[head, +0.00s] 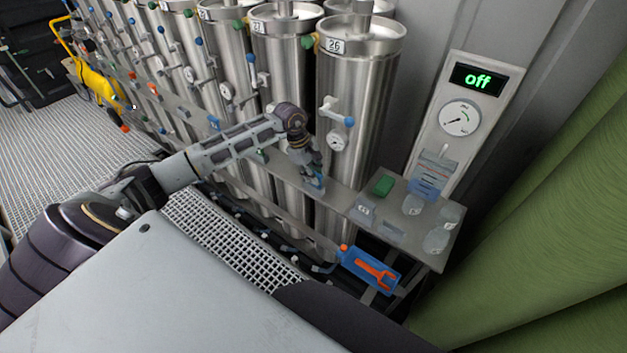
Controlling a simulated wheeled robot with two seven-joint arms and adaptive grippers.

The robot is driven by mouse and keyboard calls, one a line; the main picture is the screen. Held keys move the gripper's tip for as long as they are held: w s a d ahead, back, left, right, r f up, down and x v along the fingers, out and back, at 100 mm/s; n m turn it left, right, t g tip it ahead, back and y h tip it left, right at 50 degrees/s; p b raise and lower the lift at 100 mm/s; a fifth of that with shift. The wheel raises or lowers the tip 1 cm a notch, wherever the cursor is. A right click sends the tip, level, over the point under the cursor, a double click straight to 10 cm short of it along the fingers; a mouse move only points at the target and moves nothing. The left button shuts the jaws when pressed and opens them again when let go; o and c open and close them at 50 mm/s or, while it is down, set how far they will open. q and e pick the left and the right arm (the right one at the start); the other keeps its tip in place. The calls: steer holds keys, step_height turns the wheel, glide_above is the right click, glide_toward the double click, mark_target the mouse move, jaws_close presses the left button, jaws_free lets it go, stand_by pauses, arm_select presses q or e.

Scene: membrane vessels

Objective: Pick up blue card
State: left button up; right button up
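My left gripper (314,180) points down over the narrow metal ledge, in front of the vessel numbered 26. A small blue piece, which looks like the blue card (319,183), shows right at its fingertips and is partly hidden by them. It is too small to tell whether the fingers are closed on it or only around it. Another small blue flat piece (214,122) is farther left along the ledge. My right gripper is not in view.
Tall steel vessels (350,90) with valves and gauges stand behind the ledge. A green curtain (560,190) hangs right.

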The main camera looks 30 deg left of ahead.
arm_select(q)
steer(key=shift+c, duration=1.2)
steer(key=shift+r, duration=0.1)
jaws_close()
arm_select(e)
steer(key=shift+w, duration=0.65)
arm_select(q)
steer(key=shift+r, duration=0.1)
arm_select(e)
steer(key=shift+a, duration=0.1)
